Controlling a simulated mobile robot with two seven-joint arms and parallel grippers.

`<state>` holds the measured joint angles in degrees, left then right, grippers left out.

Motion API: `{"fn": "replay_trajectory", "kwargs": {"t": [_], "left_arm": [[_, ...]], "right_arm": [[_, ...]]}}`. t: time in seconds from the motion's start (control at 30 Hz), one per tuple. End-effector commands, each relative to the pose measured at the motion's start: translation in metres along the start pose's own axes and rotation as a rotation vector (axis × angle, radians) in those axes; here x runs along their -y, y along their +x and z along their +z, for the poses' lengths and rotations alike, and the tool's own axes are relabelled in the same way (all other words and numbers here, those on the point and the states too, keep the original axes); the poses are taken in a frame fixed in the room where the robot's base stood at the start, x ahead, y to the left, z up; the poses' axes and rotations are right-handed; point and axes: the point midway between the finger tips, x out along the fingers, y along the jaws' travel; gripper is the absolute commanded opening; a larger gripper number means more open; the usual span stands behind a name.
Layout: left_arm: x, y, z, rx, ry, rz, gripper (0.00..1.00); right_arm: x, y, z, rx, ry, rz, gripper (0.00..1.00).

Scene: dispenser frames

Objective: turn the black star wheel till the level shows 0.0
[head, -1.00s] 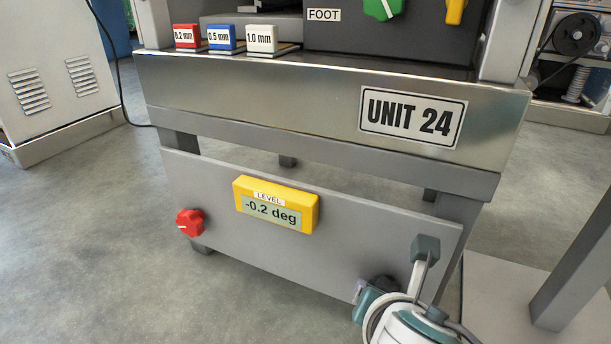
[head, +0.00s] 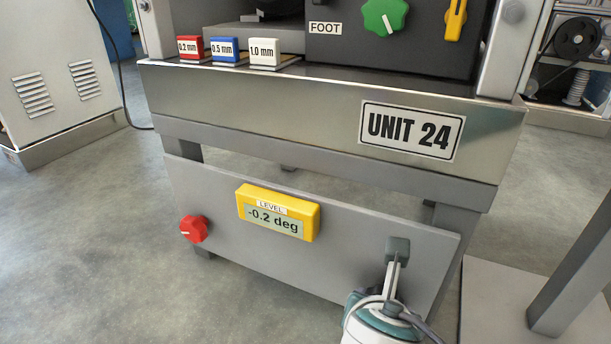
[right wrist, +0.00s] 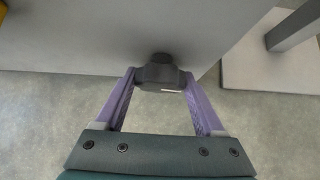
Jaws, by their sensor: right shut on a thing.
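The black star wheel (right wrist: 162,72) sits on the grey panel, between my right gripper's two purple fingers in the right wrist view. My right gripper (right wrist: 160,82) is shut on it, with a finger on each side. A small white mark shows on the wheel's near face. In the head view my right gripper (head: 391,272) is at the lower right of the panel and hides the wheel. The yellow level display (head: 278,213) on the panel reads -0.2 deg. My left gripper is not in view.
A red knob (head: 193,229) is on the panel's left end. Above are the UNIT 24 plate (head: 410,131), red, blue and white blocks, a green knob (head: 385,15) and a yellow lever (head: 455,19). A grey post (head: 575,275) on a base stands to the right.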

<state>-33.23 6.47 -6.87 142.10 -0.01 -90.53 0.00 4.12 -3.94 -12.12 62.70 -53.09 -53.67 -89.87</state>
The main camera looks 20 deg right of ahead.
Motion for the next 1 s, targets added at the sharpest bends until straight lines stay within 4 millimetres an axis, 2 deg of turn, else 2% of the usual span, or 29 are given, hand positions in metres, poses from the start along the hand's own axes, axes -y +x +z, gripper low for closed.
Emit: {"fn": "replay_trajectory", "kwargs": {"t": [0.17, 0.5, 1.0], "left_arm": [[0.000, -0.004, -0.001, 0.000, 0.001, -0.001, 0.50], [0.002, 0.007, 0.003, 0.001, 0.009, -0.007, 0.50], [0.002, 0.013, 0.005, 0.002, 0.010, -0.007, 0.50]], "right_arm": [[-0.002, 0.000, 0.001, 0.001, -0.096, -0.096, 0.15], [-0.002, 0.002, -0.001, 0.002, -0.247, -0.248, 0.15], [-0.001, 0.000, -0.001, -0.001, -0.313, -0.313, 0.15]]}}
